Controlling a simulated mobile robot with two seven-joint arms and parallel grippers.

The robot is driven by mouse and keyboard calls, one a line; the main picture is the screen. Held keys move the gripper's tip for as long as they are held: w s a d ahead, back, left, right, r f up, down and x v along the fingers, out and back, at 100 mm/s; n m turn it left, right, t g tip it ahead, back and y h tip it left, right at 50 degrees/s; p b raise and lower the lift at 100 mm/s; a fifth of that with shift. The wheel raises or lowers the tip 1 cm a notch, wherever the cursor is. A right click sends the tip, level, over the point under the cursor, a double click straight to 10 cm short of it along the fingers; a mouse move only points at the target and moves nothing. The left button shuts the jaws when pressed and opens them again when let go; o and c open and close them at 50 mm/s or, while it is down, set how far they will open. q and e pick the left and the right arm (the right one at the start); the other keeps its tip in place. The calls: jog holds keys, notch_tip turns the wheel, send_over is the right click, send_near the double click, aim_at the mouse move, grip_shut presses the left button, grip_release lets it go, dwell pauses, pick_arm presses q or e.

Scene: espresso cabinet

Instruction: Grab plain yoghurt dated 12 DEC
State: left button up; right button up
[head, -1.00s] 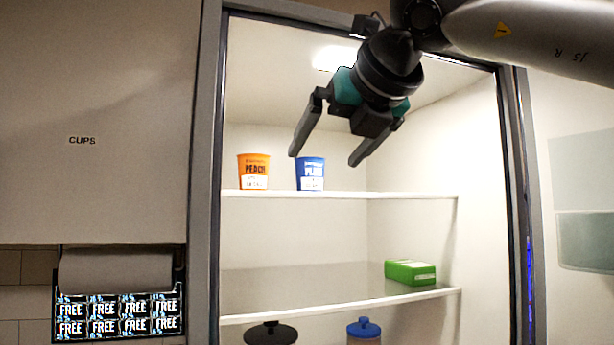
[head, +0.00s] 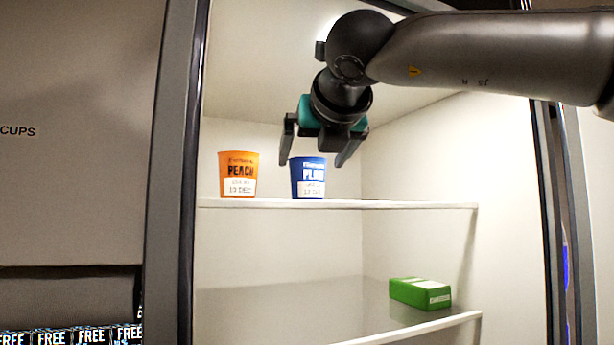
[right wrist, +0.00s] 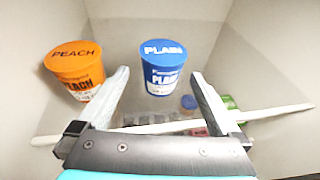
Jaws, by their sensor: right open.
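The blue plain yoghurt cup (head: 308,177) stands upright on the upper shelf of the open cabinet. Its lid reads PLAIN in the right wrist view (right wrist: 163,68); its date label is too blurred to read surely. An orange peach yoghurt cup (head: 238,175) stands to its left. My right gripper (head: 313,163) is open and empty, in front of and slightly above the blue cup. In the right wrist view its fingers (right wrist: 162,82) point towards the blue cup, which shows between them, apart from both. My left gripper is not in view.
The upper shelf (head: 420,205) is bare to the right of the cups. A green box (head: 420,293) lies on the shelf below. The cabinet's left frame (head: 172,180) and right frame (head: 556,200) bound the opening.

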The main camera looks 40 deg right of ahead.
aim_at(312, 161)
jog(key=shift+w+d+f, duration=0.1)
jog(key=shift+w+d, duration=0.1)
jog(key=shift+w, duration=0.2)
jog(key=shift+w+d+f+p, duration=0.1)
jog(key=shift+w+d+p, duration=0.2)
jog(key=shift+w, duration=0.1)
jog(key=p+x, duration=0.1)
jog(key=x, duration=0.2)
jog(key=shift+w+d+p, duration=0.3)
jog(key=shift+w+d+f, duration=0.1)
jog(key=shift+w+d, duration=0.1)
jog(key=shift+w, duration=0.15)
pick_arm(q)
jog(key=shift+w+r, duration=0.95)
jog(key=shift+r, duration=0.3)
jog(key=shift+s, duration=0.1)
pick_arm(e)
jog(key=shift+c, duration=1.4)
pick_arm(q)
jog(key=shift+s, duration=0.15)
pick_arm(e)
jog(key=c, duration=1)
